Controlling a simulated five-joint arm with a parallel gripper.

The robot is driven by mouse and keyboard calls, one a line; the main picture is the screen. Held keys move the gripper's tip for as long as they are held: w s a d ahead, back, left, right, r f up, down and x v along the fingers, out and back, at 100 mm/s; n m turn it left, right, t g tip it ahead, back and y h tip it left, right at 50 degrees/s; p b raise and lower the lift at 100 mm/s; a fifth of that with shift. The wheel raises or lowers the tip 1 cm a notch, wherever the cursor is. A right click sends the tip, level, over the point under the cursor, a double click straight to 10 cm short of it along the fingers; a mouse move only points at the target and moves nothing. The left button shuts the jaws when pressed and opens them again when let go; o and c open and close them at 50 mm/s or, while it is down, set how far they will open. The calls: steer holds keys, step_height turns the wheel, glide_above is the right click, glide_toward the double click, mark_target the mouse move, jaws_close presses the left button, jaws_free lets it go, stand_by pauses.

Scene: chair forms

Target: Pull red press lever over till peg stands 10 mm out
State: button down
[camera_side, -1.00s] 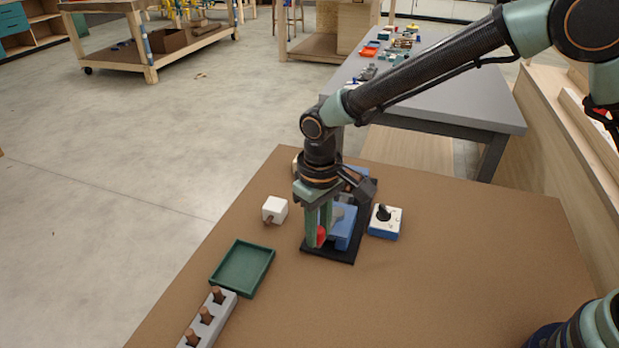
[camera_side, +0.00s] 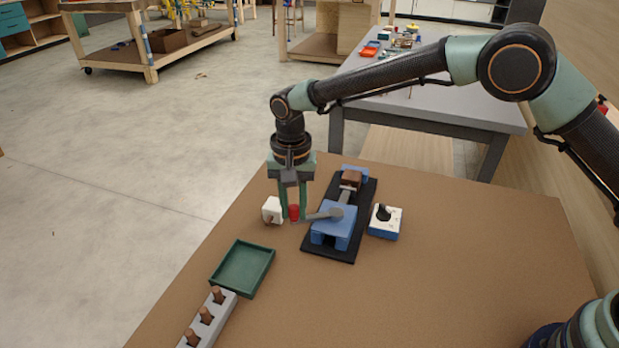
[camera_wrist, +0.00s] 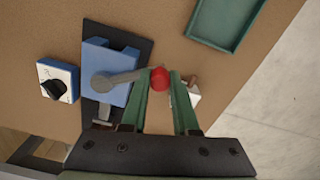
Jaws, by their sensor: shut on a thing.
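The press is a blue body (camera_side: 334,231) on a black base (camera_side: 341,256), with a grey lever arm (camera_side: 323,214) ending in a red knob (camera_side: 294,212). The lever lies swung out to the left of the press. My gripper (camera_side: 294,214) points down and is shut on the red knob, which also shows between the fingers in the wrist view (camera_wrist: 160,78). A brown block (camera_side: 351,180) sits at the far end of the press. A white block (camera_side: 272,209) with a brown peg stands just left of my gripper; the peg's exact standout is too small to tell.
A white and blue box with a black knob (camera_side: 385,221) stands right of the press. An empty green tray (camera_side: 243,268) and a grey rack (camera_side: 208,320) with brown pegs lie at the front left. The tabletop right of these is clear.

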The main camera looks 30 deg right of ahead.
steer(key=shift+w+d+r+m, duration=0.1)
steer(key=shift+w+d+m, duration=0.05)
steer(key=shift+w+m, duration=0.4)
steer(key=shift+w+d+m, duration=0.15)
steer(key=shift+w+m, duration=0.25)
steer(key=shift+m, duration=0.15)
steer(key=shift+w, duration=0.1)
steer(key=c, duration=0.7)
jaws_free()
steer(key=shift+s, duration=0.2)
step_height(320, 180, up, 12)
